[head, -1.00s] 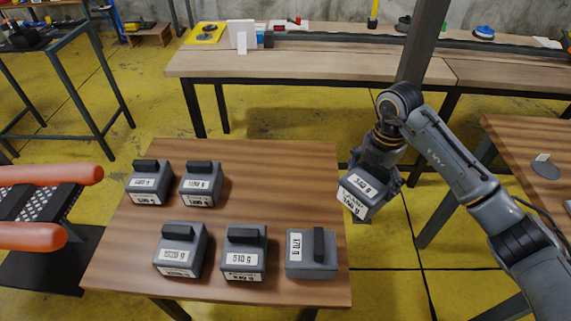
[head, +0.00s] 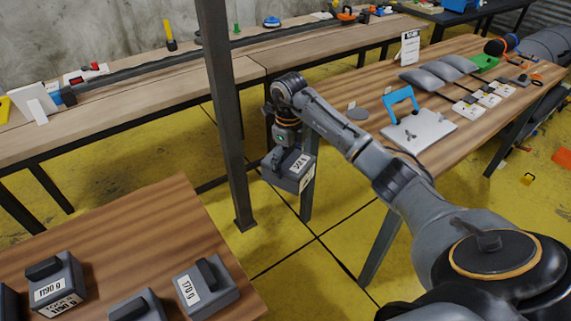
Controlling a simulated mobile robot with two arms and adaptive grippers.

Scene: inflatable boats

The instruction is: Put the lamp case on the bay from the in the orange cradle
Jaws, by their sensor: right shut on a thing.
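My right gripper (head: 284,152) is shut on a grey case (head: 284,174) with a white label, held in the air over the floor gap between the tables. The label is too small to read, and the fingers are mostly hidden. I cannot tell whether this is the lamp case. Similar grey cases stand on the near wooden table, one marked 1190 g (head: 57,275) and one marked 170 g (head: 204,283). A small orange object (head: 346,13) on the back bench may be the orange cradle; I cannot tell. My left gripper is out of view.
A dark upright post (head: 222,110) stands just left of the held case. The right wooden table (head: 350,125) carries a silver plate with a blue handle (head: 418,128), grey pillow-like pieces (head: 440,70), a white sign (head: 410,47) and small cards. Yellow floor lies below the case.

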